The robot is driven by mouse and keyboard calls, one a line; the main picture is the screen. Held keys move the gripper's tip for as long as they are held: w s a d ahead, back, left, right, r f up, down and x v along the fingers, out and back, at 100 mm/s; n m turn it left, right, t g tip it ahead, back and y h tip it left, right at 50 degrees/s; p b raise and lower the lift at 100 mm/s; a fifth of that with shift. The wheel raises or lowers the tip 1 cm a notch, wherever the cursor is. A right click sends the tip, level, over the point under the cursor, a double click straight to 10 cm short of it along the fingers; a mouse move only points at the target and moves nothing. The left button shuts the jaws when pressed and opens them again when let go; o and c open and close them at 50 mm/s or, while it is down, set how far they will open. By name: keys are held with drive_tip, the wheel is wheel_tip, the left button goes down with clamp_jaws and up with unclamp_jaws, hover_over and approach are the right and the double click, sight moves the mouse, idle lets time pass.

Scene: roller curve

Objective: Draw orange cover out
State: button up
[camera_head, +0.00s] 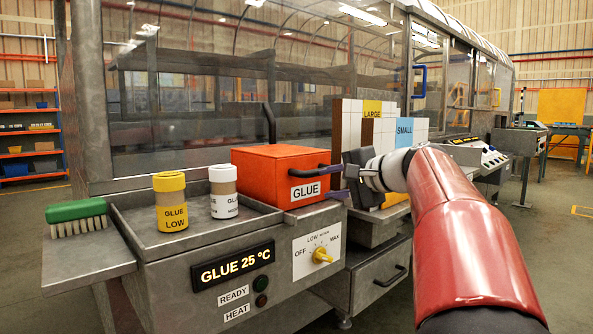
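The orange cover (272,172), a box shape labelled GLUE, sits on the grey metal glue station left of my gripper. A dark handle (308,172) sticks out from its right front side. My gripper (335,182) is at the right end of this handle, pointing left. Its two fingers look spread, one above the other, and I see nothing clamped between them. Whether a finger touches the handle I cannot tell. What lies under the cover is hidden.
A yellow-capped GLUE LOW jar (173,216) and a white-capped jar (223,200) stand in the metal tray (192,238) left of the cover. A green brush (76,212) lies on the left ledge. Panels marked LARGE (372,109) and SMALL (404,132) stand behind my gripper.

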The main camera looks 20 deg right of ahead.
sight(288, 175)
drive_tip(key=shift+m+t, duration=0.3)
drive_tip(key=shift+t, duration=0.2)
drive_tip(key=w, duration=0.5)
drive_tip(key=w+p, duration=0.1)
drive_tip(key=w, duration=0.1)
drive_tip(key=shift+w+r, duration=0.3)
drive_tip(key=shift+r, duration=0.05)
clamp_jaws()
